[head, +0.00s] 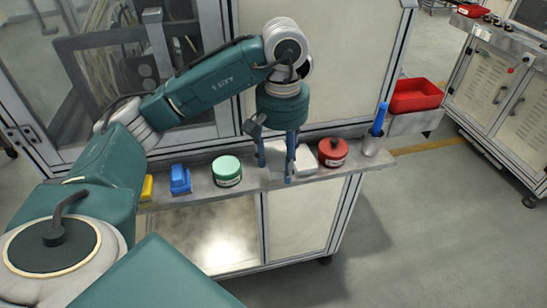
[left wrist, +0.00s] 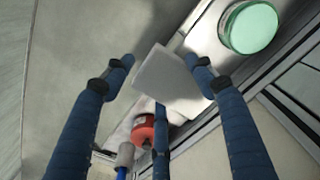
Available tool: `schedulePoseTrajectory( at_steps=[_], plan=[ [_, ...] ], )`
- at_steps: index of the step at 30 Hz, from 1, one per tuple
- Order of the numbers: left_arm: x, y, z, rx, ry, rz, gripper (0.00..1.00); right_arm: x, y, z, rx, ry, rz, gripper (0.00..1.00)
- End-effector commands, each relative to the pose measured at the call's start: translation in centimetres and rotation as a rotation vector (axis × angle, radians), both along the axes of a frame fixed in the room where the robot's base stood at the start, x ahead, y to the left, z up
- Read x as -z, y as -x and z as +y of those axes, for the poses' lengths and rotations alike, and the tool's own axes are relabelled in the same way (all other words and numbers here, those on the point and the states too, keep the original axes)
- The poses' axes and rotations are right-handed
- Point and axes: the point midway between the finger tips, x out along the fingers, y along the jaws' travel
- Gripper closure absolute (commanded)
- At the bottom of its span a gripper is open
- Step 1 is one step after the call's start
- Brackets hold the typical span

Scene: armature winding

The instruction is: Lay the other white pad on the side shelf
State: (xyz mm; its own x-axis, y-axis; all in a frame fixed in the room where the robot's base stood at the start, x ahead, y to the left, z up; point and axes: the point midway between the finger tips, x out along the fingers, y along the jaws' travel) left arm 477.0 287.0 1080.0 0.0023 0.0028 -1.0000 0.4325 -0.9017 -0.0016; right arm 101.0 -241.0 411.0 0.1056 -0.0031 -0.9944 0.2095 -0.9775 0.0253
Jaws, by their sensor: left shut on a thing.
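My left gripper (head: 279,165) is over the ledge (head: 215,192) along the front of the machine, pointing down. Its fingers are shut on a white pad (left wrist: 168,82), which shows between them in the left wrist view and is partly hidden by them in the head view. The pad is at or just above the ledge; I cannot tell whether it touches. Another white piece (head: 304,158) shows just right of the fingers, between them and the red tin. It looks like a second pad, partly hidden. My right gripper is not in view.
The green tin (head: 227,171) stands left of the gripper and the red tin (head: 333,152) right of it. Further left are a blue object (head: 180,180) and a yellow one (head: 147,188). A cup with a blue handle (head: 379,120) and a red bin (head: 415,95) are at right.

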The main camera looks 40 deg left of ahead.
Motion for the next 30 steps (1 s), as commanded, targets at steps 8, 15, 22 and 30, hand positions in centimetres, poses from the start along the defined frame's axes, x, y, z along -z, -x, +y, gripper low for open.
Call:
schedulePoseTrajectory(
  at_steps=[8, 15, 22, 30],
  plan=[
    [-0.1, -4.0, 4.7, -0.003, 0.003, 0.003, 0.72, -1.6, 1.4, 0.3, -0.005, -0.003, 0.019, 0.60],
    [2.8, -3.7, 4.4, 0.002, 0.000, 0.003, 0.72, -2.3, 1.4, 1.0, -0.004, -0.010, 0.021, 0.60],
    [5.6, -3.6, 4.4, 0.002, 0.001, 0.007, 0.72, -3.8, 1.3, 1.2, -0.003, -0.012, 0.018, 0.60],
    [7.1, -4.0, 4.7, 0.002, 0.000, 0.000, 0.72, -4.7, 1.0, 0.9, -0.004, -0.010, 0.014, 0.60]
  ],
)
